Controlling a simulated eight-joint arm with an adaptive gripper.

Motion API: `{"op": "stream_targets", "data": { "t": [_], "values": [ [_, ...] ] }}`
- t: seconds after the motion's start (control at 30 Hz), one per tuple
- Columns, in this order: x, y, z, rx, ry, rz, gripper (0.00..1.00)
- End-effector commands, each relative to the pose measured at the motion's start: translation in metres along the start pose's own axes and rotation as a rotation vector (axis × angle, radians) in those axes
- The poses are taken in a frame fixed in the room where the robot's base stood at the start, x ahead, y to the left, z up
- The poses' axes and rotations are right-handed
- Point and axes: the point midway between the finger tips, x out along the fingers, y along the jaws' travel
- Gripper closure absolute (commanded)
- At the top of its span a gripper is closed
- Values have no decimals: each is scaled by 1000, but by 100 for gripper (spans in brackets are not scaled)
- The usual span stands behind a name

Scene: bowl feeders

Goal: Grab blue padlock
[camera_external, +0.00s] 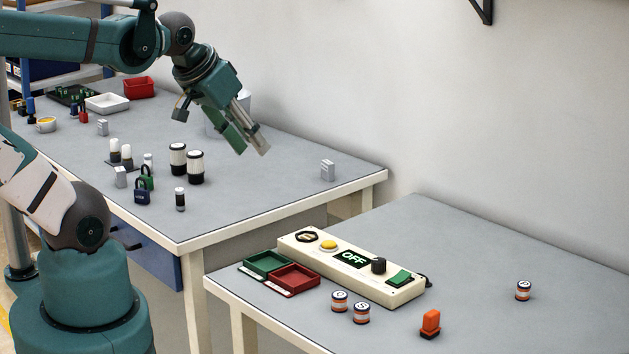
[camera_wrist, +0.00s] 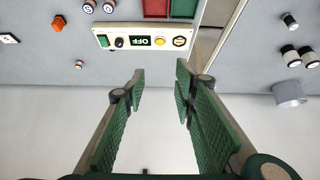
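The blue padlock (camera_external: 142,196) stands near the front edge of the far table, at the left in the external view. A green padlock (camera_external: 147,181) is right behind it. My gripper (camera_external: 252,151) is raised above the far table, to the right of the blue padlock and well apart from it. In the wrist view my gripper (camera_wrist: 160,72) has its green-padded fingers spread with nothing between them. The blue padlock does not show in the wrist view.
Black-and-white cylinders (camera_external: 195,167) and a small dark-and-white cylinder (camera_external: 180,200) stand near the padlocks. A grey block (camera_external: 121,177) is just left of them. The near table holds a control box (camera_external: 350,262) reading OFF. The far table's right part is mostly clear.

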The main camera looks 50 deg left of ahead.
Motion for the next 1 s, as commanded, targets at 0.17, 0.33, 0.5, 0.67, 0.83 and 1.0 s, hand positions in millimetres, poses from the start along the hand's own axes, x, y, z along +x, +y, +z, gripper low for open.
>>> {"op": "stream_targets", "data": {
  "t": [0.17,0.33,0.5,0.67,0.83,1.0],
  "values": [
    [0,0,0,0,0,0,70],
    [0,0,0,0,0,0,70],
    [0,-1,0,2,-1,-1,70],
    [2,-7,-4,18,-10,-10,70],
    [7,-22,-14,62,-36,-27,70],
    [15,-44,-25,128,-75,-48,70]
  ]
}}
